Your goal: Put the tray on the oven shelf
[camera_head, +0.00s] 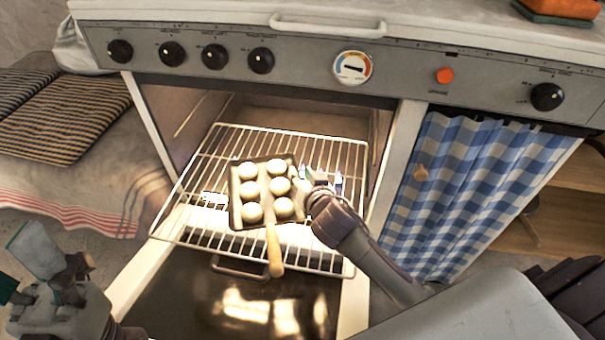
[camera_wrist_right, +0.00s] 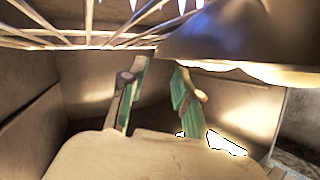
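The dark square tray (camera_head: 235,210) carries several pale round buns (camera_head: 248,171) and has a wooden handle (camera_head: 274,250) pointing toward me. It lies on the pulled-out wire oven shelf (camera_head: 205,175), the handle end reaching over the shelf's front bar. My right gripper (camera_head: 318,180) is at the tray's right edge, above the shelf. In the right wrist view its green fingers (camera_wrist_right: 155,85) stand apart with nothing visible between them; the tray (camera_wrist_right: 230,35) is beside them at upper right. My left gripper (camera_head: 25,268) is at lower left, away from the tray, its fingers apart and empty.
The oven door (camera_head: 240,308) hangs open below the shelf. The control panel (camera_head: 300,60) is above the oven opening. A blue checked curtain (camera_head: 450,190) hangs to the right. A striped cushion (camera_head: 65,120) lies at left. The shelf is bare around the tray.

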